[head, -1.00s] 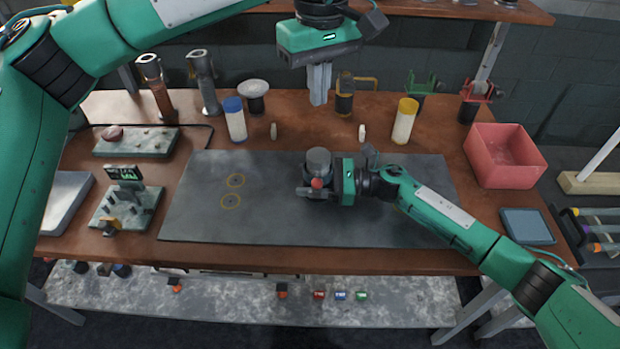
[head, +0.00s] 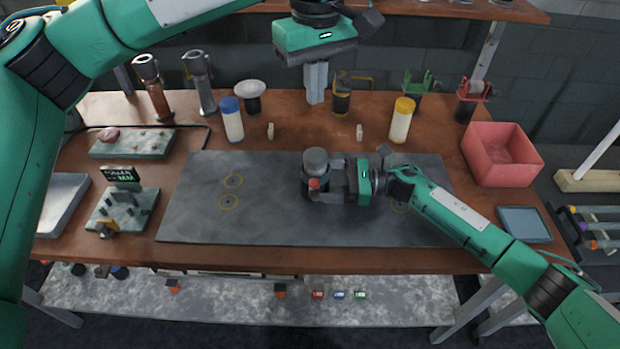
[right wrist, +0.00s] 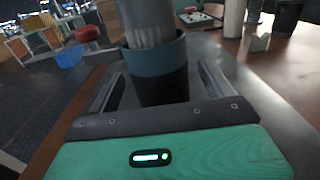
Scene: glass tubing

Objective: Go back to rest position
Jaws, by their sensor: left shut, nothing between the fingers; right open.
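My left gripper (head: 316,98) hangs above the back of the bench at the top of the head view. Its fingers are together and hold nothing. My right gripper (head: 335,188) is low over the dark mat (head: 270,222), with its arm coming in from the right. It is open, and its fingertips are close to a dark upright cylinder with a grey top (head: 316,160) and a red part on its front. In the right wrist view the cylinder (right wrist: 160,75) stands between the two spread fingers, with gaps showing on both sides. Its base is hidden.
A blue-capped bottle (head: 232,122) and a yellow-capped bottle (head: 401,122) stand behind the mat. A red bin (head: 503,155) and a blue-grey tray (head: 525,224) are at the right. Small fixtures (head: 122,210) stand at the left. The mat's left part is clear.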

